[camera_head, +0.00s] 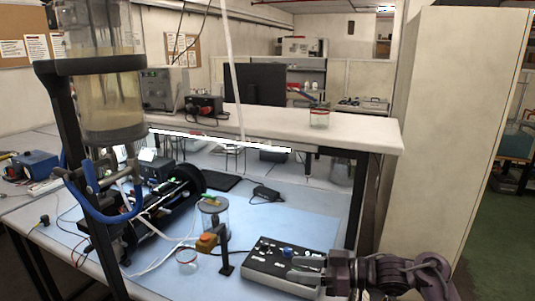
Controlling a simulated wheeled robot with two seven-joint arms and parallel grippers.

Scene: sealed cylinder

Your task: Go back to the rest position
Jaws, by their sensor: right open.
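My right gripper (304,269) comes in from the lower right. Its jaws are open and look empty. It overlaps the right side of a grey control box (262,262) with several knobs. I cannot tell whether it touches the box. A clear cylinder (214,219) stands on the blue bench mat, left of my gripper and apart from it. My left gripper is not in view.
A black apparatus (165,212) with cables lies left on the blue mat (310,222). A large liquid-filled vessel (110,98) stands at the left. A raised white shelf (365,133) carries a small jar (320,117). A beige panel (445,130) bounds the right.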

